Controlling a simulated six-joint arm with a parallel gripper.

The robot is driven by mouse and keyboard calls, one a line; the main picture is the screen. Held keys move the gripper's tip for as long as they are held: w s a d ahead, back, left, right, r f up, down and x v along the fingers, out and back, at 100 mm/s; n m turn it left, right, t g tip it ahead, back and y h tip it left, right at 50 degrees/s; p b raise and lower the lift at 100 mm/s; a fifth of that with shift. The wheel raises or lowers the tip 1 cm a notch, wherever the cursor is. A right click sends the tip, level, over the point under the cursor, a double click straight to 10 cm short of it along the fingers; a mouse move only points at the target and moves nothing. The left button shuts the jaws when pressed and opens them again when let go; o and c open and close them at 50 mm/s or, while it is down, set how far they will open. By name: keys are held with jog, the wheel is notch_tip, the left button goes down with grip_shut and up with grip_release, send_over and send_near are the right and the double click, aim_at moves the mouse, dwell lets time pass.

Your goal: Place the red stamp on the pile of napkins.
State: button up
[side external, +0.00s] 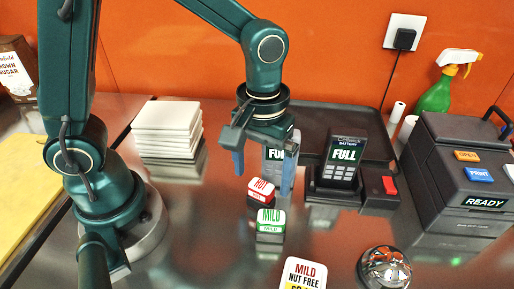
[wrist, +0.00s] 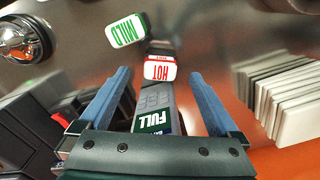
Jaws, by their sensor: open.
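The red stamp, marked HOT (side external: 261,191), stands on the steel counter in front of a dark battery pack marked FULL. In the wrist view the red stamp (wrist: 160,68) lies ahead of the fingertips, roughly centred between them. The pile of napkins (side external: 168,128) is a neat white stack at the left back of the counter; its edges show at the right of the wrist view (wrist: 290,100). My gripper (side external: 262,172) is open and empty, its blue fingers pointing down above and behind the stamp, on either side of the battery pack in the picture.
A green MILD stamp (side external: 270,221) stands close in front of the red one. The FULL battery (side external: 276,160) is near my fingers; another (side external: 342,160) sits in a charger.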

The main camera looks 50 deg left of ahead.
aim_at(262, 184)
jog(key=shift+f, duration=3.3)
jog(key=shift+c, duration=0.3)
grip_shut()
jog(key=shift+w+r, duration=0.1)
jog(key=shift+r, duration=0.75)
notch_tip(262, 184, up, 3)
jog(key=shift+f, duration=0.2)
jog(key=s+a+r+n, duration=0.1)
jog(key=s+a+r, duration=0.1)
jog(key=a+r, duration=0.5)
jog(key=s+a+r+n, duration=0.2)
jog(key=a, duration=0.9)
jog(key=s+a+r+n, duration=0.15)
jog(key=a+r, duration=0.35)
jog(key=a, duration=0.5)
jog(key=shift+s+d+f, duration=0.1)
jog(key=shift+s+f, duration=0.05)
jog(key=shift+f, duration=1.25)
jog(key=shift+s+f, duration=0.2)
jog(key=shift+f, duration=1.2)
jog(key=shift+s+d+f, duration=0.1)
jog(key=shift+s+f, duration=0.05)
jog(key=shift+f, duration=1.25)
